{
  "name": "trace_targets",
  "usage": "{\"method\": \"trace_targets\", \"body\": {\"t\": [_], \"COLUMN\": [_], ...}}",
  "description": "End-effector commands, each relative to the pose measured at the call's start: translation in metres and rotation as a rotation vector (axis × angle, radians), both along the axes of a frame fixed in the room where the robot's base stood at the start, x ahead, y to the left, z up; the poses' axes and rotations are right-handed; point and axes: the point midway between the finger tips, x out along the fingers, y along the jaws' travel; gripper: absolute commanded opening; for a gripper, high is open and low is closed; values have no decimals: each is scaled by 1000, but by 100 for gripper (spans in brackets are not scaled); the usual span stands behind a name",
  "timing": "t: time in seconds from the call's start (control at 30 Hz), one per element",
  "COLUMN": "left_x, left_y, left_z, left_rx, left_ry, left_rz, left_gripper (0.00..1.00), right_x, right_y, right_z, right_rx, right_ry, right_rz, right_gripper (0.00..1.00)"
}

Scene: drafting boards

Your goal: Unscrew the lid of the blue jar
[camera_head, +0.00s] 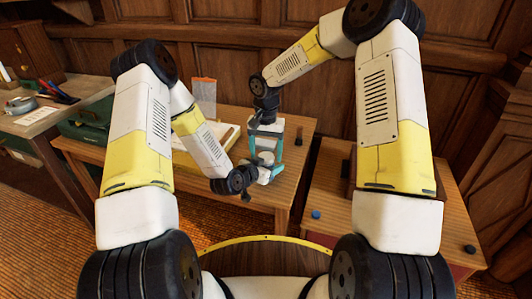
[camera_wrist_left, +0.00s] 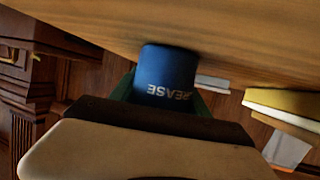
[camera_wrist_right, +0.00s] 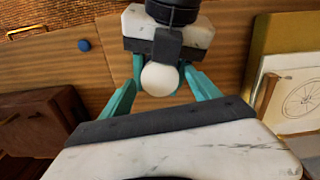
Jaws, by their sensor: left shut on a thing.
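The blue jar (camera_wrist_left: 168,72) with white lettering is between the green fingers of my left gripper (camera_wrist_left: 165,98), which is shut on it. Its pale round lid (camera_wrist_right: 160,79) shows from above in the right wrist view. In the head view my left gripper (camera_head: 262,168) is low over the front of the middle table, and the jar is mostly hidden. My right gripper (camera_head: 266,142) is just above it, pointing down. In the right wrist view its teal fingers (camera_wrist_right: 162,85) are open, one on each side of the lid, seemingly apart from it.
The middle table (camera_head: 300,135) holds a dark small cylinder (camera_head: 299,131) and a drawing board (camera_wrist_right: 295,85). A right-hand table (camera_head: 335,190) carries a blue round piece (camera_head: 316,214) and a dark one (camera_head: 469,249). A left bench (camera_head: 60,112) holds tools. Wood panelling stands behind.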

Motion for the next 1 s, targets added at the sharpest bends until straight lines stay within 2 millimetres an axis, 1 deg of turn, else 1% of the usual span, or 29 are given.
{"method": "trace_targets", "body": {"t": [0.17, 0.27, 0.53, 0.57, 0.6, 0.63, 0.67, 0.77, 1.0], "left_x": [0, 0, 0, 0, 0, 0, 0, 0, 0], "left_y": [0, 0, 0, 0, 0, 0, 0, 0, 0], "left_z": [0, 0, 0, 0, 0, 0, 0, 0, 0], "left_rx": [0, 0, -1, -1, -1, -1, -1, -1, -1], "left_ry": [0, 0, -1, -1, -1, -1, -1, -1, -1], "left_rz": [0, 0, 0, 0, 0, 0, 0, 0, 0], "left_gripper": [0, 0, 0, 0, 0, 0, 0, 0, 0], "right_x": [0, 0, 0, 0, 0, 0, 0, 0, -1], "right_y": [0, 0, 0, 0, 0, 0, 0, 0, 0], "right_z": [1, 7, 41, 43, 45, 46, 46, 50, 67], "right_rx": [0, 0, 0, 0, 0, -1, -1, -3, -6], "right_ry": [0, -1, -2, -1, -1, 0, 0, 0, 0], "right_rz": [0, 0, -1, -1, -3, -9, -21, -116, -568], "right_gripper": [71, 71, 71, 69, 61, 59, 59, 59, 59]}}
